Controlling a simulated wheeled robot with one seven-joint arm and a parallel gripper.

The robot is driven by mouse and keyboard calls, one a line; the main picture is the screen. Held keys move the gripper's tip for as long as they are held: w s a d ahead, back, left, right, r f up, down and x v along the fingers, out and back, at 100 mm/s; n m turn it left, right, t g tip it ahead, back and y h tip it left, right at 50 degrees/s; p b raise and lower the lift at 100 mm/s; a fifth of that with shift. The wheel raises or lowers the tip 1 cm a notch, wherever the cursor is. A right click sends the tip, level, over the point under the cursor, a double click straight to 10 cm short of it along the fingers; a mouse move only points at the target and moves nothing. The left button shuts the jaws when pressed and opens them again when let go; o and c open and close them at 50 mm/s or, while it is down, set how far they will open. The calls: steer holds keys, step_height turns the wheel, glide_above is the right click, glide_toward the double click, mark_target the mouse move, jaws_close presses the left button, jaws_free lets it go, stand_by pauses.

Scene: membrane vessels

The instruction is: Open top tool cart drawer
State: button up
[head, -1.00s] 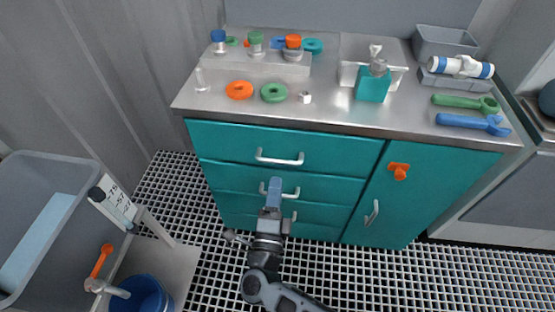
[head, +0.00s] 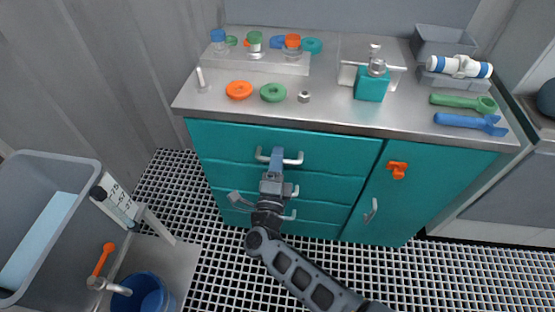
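The teal tool cart (head: 330,148) stands ahead with a stack of drawers on its left side. The top drawer (head: 225,143) looks shut and has a white bar handle (head: 292,160). My gripper (head: 277,155) is at the middle of this handle and overlaps it in the head view. Its fingers hide the middle of the bar. I cannot tell whether they touch or grip it. The lower drawers (head: 330,188) look shut, and their handles are partly hidden behind my gripper and arm.
The cart's right door (head: 415,190) has an orange latch (head: 397,170). A grey bin (head: 75,168) and blue bucket (head: 148,295) stand at left.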

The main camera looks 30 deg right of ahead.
steer(key=shift+c, duration=0.4)
jaws_close()
steer(key=r+v, duration=0.2)
steer(key=v, duration=0.9)
steer(key=r+b+v, duration=0.1)
steer(key=r+v, duration=0.1)
steer(key=v, duration=1)
steer(key=shift+s+a, duration=0.45)
steer(key=shift+s, duration=0.15)
steer(key=shift+r, duration=0.15)
steer(key=shift+o, duration=0.4)
jaws_free()
